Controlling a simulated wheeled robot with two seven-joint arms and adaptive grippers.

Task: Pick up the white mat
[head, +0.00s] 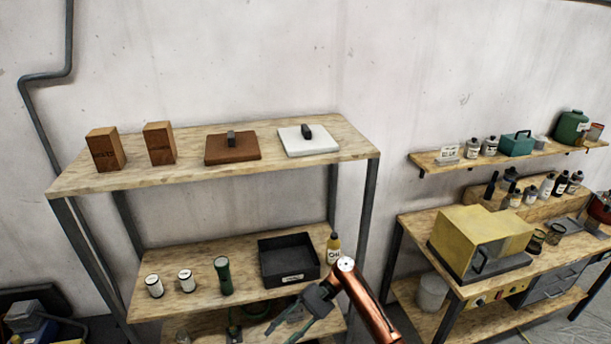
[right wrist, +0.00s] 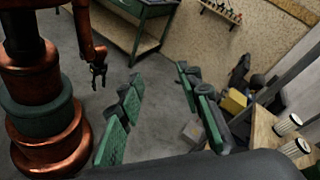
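The white mat (head: 322,146) is a flat square with a dark block-like handle on top. It lies on the right part of the wooden top shelf in the head view. My right gripper (head: 282,332) is low in the head view, in front of the lower shelves and well below the mat. In the right wrist view its two green fingers (right wrist: 160,76) are spread with nothing between them. My left gripper (right wrist: 99,76) hangs small in the right wrist view; its fingers look apart and empty. The mat is not visible in the right wrist view.
A brown mat (head: 218,153) with a similar handle lies left of the white one. Two wooden blocks (head: 105,149) stand farther left. A workbench (head: 415,232) stands at the right.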

